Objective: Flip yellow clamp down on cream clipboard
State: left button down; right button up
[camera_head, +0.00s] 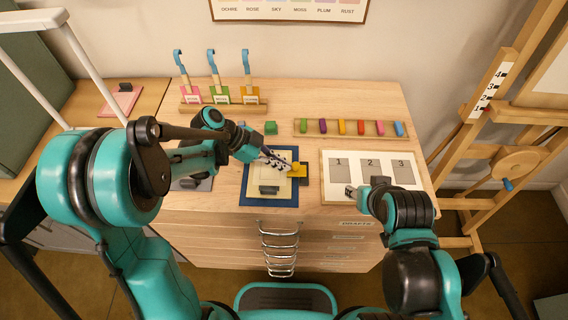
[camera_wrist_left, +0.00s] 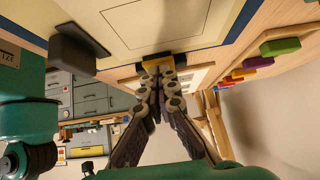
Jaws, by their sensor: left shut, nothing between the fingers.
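The cream clipboard (camera_head: 262,174) lies on a dark blue mat (camera_head: 248,200) in the middle of the table. The yellow clamp (camera_head: 298,170) is at the clipboard's right edge, by a dark base. My left gripper (camera_head: 284,167) reaches over the clipboard from the left; it is shut and empty, with its tips at the clamp. In the left wrist view the closed fingertips (camera_wrist_left: 162,68) are right at the yellow clamp (camera_wrist_left: 156,60) and partly cover it; I cannot tell whether they touch. My right gripper (camera_head: 352,191) is over the numbered board's front left; its fingers are too small to judge.
A white board (camera_head: 372,154) with grey panels numbered 1, 2, 3 lies right of the mat. A dark block (camera_head: 268,190) sits at the clipboard's front. Behind are a row of coloured blocks (camera_head: 342,128) and a rack (camera_head: 222,107) of blue-hooked brushes. An easel stands at the right.

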pick_arm(q)
jog(key=shift+f, duration=0.45)
pick_arm(e)
jog(key=shift+f, duration=0.4)
pick_arm(q)
jog(key=shift+a+f+b, duration=0.1)
jog(key=shift+a+b, duration=0.05)
jog(key=shift+b, duration=0.2)
